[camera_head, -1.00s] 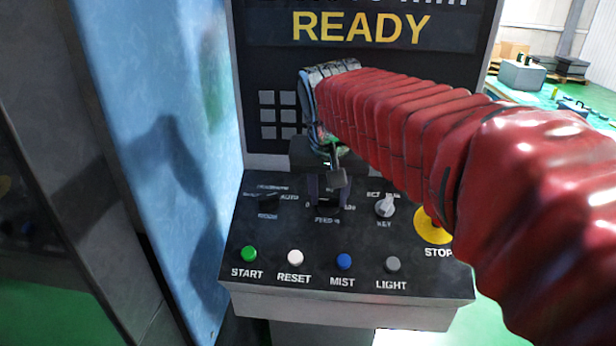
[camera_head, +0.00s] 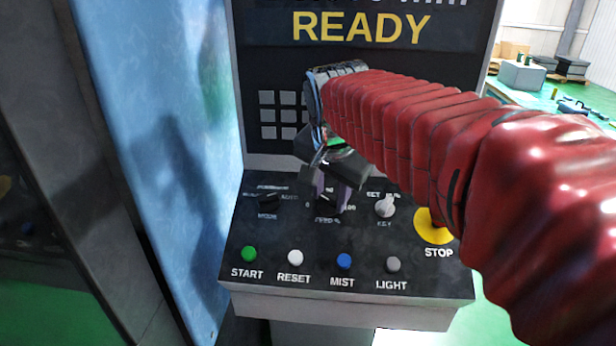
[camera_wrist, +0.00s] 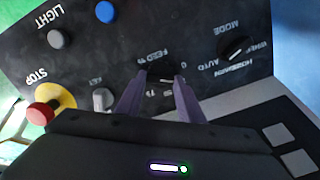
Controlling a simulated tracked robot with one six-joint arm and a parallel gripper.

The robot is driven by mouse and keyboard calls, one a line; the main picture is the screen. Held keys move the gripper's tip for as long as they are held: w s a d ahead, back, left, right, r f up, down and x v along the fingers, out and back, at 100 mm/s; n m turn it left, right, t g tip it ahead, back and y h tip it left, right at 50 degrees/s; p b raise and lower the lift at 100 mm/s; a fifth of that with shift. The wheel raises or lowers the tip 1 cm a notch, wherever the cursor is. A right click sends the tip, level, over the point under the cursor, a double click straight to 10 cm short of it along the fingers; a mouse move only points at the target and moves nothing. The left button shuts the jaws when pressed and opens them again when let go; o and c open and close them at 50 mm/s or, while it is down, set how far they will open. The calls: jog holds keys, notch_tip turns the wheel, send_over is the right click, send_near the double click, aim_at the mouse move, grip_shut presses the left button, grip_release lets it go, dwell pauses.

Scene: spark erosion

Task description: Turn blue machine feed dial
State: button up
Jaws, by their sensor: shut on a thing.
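The feed dial (camera_wrist: 160,72) is a small dark knob on the sloping black panel (camera_head: 225,262), above the "FEED %" lettering. In the wrist view it sits between the two purple fingers of my gripper (camera_wrist: 157,80). My gripper (camera_head: 328,205) also shows in the head view, reaching down onto the panel from above, its dark palm tilted. Its fingers are shut on the dial and hide most of it, so I cannot read its setting.
The black mode dial (camera_head: 268,201) is left of the feed dial and the grey key switch (camera_head: 385,207) is right. The stop button's yellow base (camera_head: 430,233) is partly behind my red arm. Start, reset, mist (camera_head: 344,261) and light buttons line the front. A READY screen stands behind.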

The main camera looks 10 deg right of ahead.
jog(key=m, duration=0.6)
jog(key=shift+s, duration=0.1)
jog(key=m, duration=0.5)
jog(key=shift+s+d+m, duration=0.1)
jog(key=shift+m, duration=0.2)
jog(key=shift+f, duration=0.1)
jog(key=o, duration=1.1)
jog(key=shift+c, duration=0.2)
jog(key=v, duration=1.3)
jog(key=shift+s+r, duration=0.25)
jog(key=shift+s, duration=0.15)
jog(key=shift+s, duration=0.15)
